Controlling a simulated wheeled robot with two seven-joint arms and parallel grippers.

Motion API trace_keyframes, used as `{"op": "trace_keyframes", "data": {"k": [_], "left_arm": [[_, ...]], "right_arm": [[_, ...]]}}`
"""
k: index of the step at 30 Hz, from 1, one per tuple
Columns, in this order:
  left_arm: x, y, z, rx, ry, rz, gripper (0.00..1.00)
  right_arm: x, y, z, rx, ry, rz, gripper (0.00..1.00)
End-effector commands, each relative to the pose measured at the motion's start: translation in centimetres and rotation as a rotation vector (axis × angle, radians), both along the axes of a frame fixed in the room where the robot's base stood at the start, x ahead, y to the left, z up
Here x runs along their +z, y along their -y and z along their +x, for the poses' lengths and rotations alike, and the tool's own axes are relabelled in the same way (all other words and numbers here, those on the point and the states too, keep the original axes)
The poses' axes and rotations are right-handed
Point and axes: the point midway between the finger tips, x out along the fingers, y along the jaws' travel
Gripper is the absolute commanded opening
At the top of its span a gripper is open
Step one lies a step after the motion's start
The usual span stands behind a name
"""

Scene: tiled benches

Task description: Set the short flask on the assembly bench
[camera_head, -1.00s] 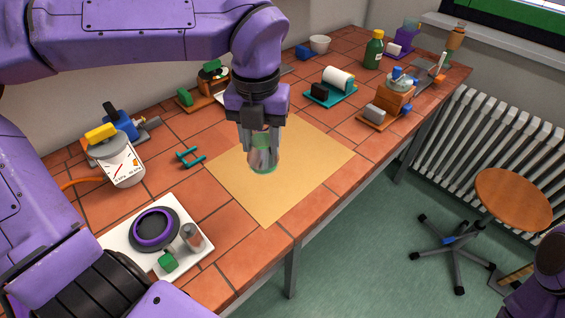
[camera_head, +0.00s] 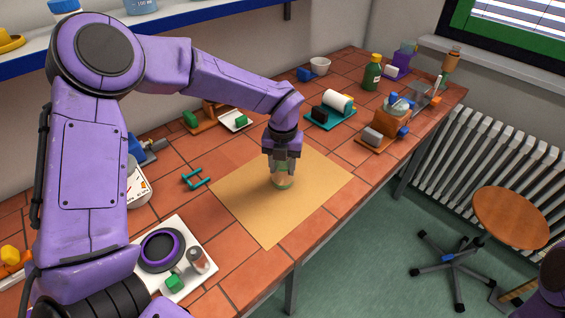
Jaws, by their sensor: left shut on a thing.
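The short flask (camera_head: 282,182) is a small clear vessel with a greenish tint. It is upright at the middle of the tan mat (camera_head: 268,231) on the red-tiled bench (camera_head: 228,273). My left gripper (camera_head: 282,167) points down from above and is shut on the flask's upper part, which its fingers partly hide. The flask's base appears at or very near the mat; I cannot tell whether it touches. Part of my right arm (camera_head: 551,287) shows at the lower right edge, but its gripper is not in view.
A white tray (camera_head: 207,258) with a purple-ringed disc stands at the front left. A teal frame (camera_head: 196,179) lies left of the mat. A teal holder (camera_head: 331,114), a green bottle (camera_head: 372,72) and an orange block assembly (camera_head: 389,124) stand behind and right. The mat around the flask is clear.

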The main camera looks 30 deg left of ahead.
Motion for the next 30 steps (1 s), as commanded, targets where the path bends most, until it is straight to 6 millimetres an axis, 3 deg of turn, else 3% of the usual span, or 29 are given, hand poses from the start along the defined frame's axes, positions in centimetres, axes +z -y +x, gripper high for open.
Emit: {"op": "trace_keyframes", "data": {"k": [8, 9, 10, 11, 22, 30], "left_arm": [[-0.5, 0.0, 0.0, -0.001, 0.0, -0.001, 0.04], [-0.3, 0.0, 0.0, -0.001, 0.001, 0.0, 0.57], [-0.3, 0.0, 0.0, -0.001, 0.0, 0.0, 0.66], [-0.3, 0.0, 0.0, -0.001, 0.0, 0.0, 0.69], [0.7, 0.0, 0.0, 0.001, 0.002, 0.0, 0.69], [7.3, 0.0, 0.1, 0.001, 0.003, -0.001, 0.69]], "right_arm": [[-0.5, 0.0, 0.0, 0.0, 0.0, 0.0, 0.55], [-0.3, 0.0, 0.0, 0.0, 0.0, 0.0, 0.55], [-0.3, 0.0, 0.0, 0.0, 0.0, 0.0, 0.55], [-0.3, 0.0, 0.0, 0.0, 0.0, 0.0, 0.55], [-0.2, 0.0, 0.0, 0.0, 0.0, 0.0, 0.55], [-1.3, 0.0, 0.0, 0.0, 0.0, 0.0, 0.55]]}}
